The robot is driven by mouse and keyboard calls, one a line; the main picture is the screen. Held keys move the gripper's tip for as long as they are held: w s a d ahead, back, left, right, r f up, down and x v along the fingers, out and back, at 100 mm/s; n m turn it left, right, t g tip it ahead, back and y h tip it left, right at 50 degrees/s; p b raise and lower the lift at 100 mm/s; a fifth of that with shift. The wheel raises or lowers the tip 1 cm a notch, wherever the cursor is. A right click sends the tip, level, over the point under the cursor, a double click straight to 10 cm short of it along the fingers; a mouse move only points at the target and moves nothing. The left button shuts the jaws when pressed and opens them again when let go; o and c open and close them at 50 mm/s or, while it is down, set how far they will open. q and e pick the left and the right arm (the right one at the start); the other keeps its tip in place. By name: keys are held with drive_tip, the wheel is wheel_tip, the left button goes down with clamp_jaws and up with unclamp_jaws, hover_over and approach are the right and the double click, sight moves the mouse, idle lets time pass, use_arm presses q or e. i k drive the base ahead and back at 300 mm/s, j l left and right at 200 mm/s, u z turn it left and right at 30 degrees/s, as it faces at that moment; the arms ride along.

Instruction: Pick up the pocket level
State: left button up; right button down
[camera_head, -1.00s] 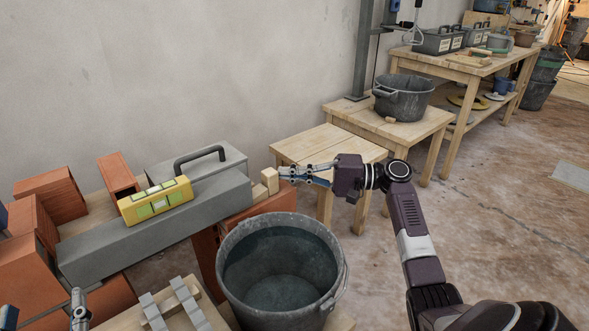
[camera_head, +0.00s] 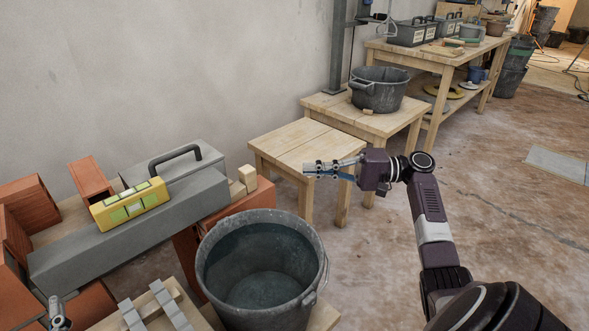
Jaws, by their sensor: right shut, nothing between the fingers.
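The pocket level (camera_head: 129,204) is a yellow block with pale green vials. It lies on top of a long grey concrete beam (camera_head: 75,258) at the left. My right gripper (camera_head: 306,169) points left, shut and empty, in front of the low wooden table and well to the right of the level. A small part of my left gripper (camera_head: 59,312) shows at the bottom left corner, below the level and apart from it. Its fingers are too cut off to judge.
A grey bucket (camera_head: 262,270) stands below and between the level and my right gripper. Small wooden blocks (camera_head: 247,178) and a grey toolbox (camera_head: 190,160) lie by the beam. Red bricks (camera_head: 35,200) crowd the left. A low table (camera_head: 300,143) is bare; a tub (camera_head: 379,90) stands behind it.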

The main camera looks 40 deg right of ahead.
sight(113, 212)
drive_tip(key=k, duration=1)
